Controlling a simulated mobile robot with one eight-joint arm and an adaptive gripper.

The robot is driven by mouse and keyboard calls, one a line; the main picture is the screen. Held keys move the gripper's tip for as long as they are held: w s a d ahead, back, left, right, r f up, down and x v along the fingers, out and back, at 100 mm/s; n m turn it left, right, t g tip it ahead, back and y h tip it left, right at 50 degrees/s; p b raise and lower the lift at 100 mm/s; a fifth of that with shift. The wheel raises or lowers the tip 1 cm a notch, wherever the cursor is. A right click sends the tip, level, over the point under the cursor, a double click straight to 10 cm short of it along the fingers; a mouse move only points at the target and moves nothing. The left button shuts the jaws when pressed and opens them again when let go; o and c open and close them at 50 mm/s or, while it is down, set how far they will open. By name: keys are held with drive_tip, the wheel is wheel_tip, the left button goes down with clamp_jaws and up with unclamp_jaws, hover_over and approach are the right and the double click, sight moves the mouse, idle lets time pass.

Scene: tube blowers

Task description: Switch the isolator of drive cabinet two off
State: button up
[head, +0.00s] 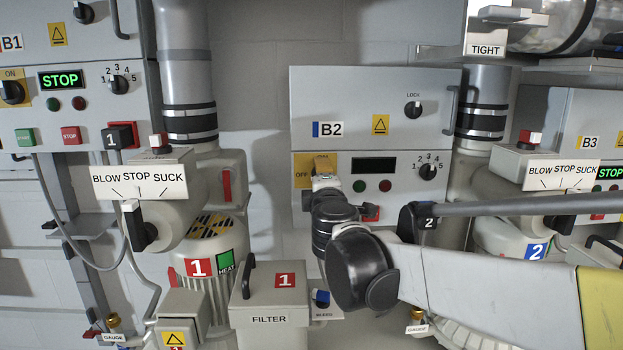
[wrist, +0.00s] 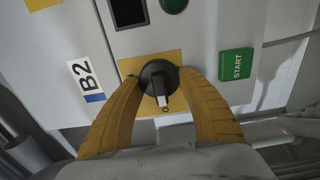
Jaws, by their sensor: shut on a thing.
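Drive cabinet two, marked B2 (head: 330,129), stands on the wall right of centre. Its isolator is a black round knob (wrist: 158,76) with a grey-tipped handle, on a yellow plate (head: 301,162) whose OFF label shows at the left. My gripper (head: 323,180) hides the knob in the head view. In the wrist view the two yellow-brown fingers of my gripper (wrist: 160,84) are shut on the isolator knob, one each side. The handle points down in that turned view, which matches the OFF side. The cabinet's display (head: 374,166) is dark.
Cabinet B1 (head: 61,80) at left shows a lit STOP. A green START button (wrist: 236,64) sits near my right finger in the wrist view. A filter box (head: 268,300) and blower one's lever (head: 135,228) stand below left. Cabinet B3 (head: 590,140) is at right.

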idle(0.3)
drive_tip(key=o, duration=1.1)
drive_tip(key=shift+o, duration=0.2)
drive_tip(key=s, duration=1.2)
drive_tip(key=shift+f, duration=0.1)
